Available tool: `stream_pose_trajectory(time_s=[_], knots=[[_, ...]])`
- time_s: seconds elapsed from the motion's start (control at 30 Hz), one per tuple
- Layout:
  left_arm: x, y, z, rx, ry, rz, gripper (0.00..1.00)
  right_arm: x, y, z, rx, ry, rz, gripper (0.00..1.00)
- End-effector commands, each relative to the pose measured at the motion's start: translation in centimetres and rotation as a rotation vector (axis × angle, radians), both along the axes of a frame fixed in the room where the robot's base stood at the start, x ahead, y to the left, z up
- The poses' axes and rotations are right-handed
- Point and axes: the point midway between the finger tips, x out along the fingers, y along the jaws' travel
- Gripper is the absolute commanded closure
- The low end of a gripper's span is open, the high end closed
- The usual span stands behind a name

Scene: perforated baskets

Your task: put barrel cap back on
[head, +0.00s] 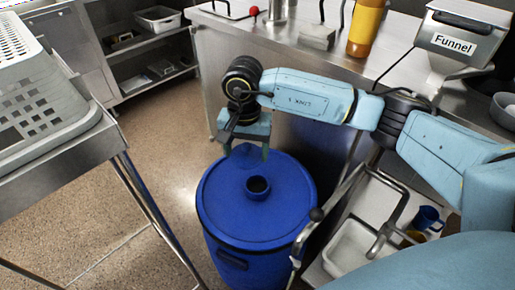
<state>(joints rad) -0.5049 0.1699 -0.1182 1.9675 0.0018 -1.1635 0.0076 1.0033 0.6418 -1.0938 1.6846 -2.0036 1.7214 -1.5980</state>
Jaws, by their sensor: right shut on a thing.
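The blue barrel (225,205) stands upright on the floor at the middle of the head view. The round neck (258,186) on its lid is uncovered and shows a dark hole. My right gripper (247,152) points down over the back part of the lid, behind the neck in the picture. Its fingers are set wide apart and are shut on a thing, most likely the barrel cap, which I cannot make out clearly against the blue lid. My left gripper is out of view.
A metal table with a grey perforated basket (45,105) stands at left. A steel counter (290,50) behind holds an orange bottle (366,28) and a funnel holder (462,35). A cart with a white tub (350,250) and a blue mug (427,218) stands close right of the barrel.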

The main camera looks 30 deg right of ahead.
Motion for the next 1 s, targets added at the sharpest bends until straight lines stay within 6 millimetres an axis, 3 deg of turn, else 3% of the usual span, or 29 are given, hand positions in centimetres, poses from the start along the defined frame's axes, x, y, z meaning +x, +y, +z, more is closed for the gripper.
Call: stream_pose_trajectory(time_s=[0.2,0.4,0.67,1.0], knots=[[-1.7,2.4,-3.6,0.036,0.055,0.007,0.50,-0.9,-1.6,-2.3,0.000,0.006,-0.321,0.51],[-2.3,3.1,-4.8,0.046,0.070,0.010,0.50,-1.2,-2.4,-3.4,-0.001,0.000,-0.433,0.51],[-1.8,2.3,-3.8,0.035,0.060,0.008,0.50,-1.2,-2.4,-4.5,-0.002,0.001,-0.439,0.51],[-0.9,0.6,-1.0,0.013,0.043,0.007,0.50,-1.2,-2.4,-6.4,-0.001,0.000,-0.436,0.51]])
